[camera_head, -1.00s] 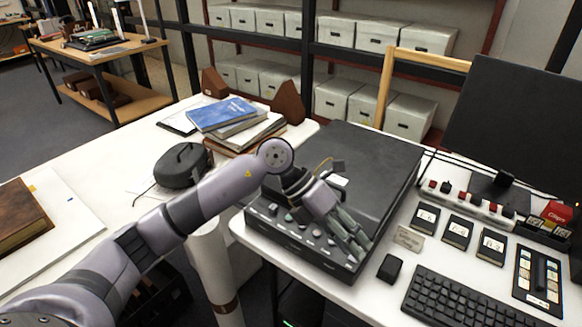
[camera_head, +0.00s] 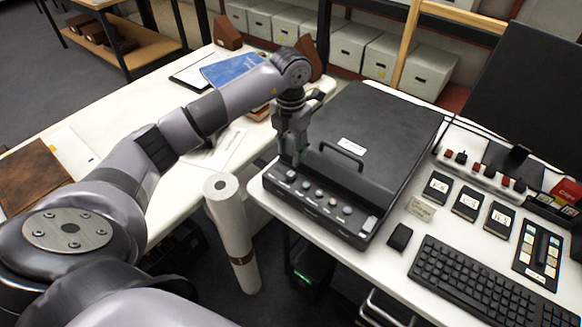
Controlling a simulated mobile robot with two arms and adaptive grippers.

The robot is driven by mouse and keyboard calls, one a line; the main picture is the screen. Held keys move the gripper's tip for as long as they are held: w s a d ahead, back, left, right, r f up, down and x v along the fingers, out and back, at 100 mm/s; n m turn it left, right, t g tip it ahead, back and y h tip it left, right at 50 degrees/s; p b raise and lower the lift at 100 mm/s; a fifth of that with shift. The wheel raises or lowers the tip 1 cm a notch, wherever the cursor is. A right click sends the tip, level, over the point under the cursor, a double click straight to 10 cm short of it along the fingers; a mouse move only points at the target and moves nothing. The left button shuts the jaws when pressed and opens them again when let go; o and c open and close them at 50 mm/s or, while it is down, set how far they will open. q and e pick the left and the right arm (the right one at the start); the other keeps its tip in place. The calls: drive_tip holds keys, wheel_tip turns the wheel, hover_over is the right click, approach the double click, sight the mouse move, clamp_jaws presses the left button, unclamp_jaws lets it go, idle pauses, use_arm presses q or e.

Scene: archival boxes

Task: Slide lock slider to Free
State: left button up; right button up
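A wide black scanner-like device (camera_head: 365,135) with a handle on its lid stands on the white desk. I cannot tell for sure which part is the lock slider, and I can read no "Free" mark. My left gripper (camera_head: 289,161) points down at the left end of the panel, close above or touching it. Its fingers look close together, but I cannot tell whether they are shut or hold anything. My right gripper is out of view.
A keyboard (camera_head: 470,283), a small black block (camera_head: 400,236) and several labelled black cards lie right of the device. A power strip (camera_head: 480,172) and a dark monitor (camera_head: 530,90) stand behind them. A white roll (camera_head: 229,215) stands upright in the gap before the desk.

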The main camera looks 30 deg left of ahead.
sight(291, 173)
use_arm(q)
wheel_tip(291, 173, down, 8)
drive_tip(key=shift+r+p, duration=0.1)
drive_tip(key=shift+p, duration=0.25)
drive_tip(key=shift+c, duration=0.2)
clamp_jaws()
idle(0.6)
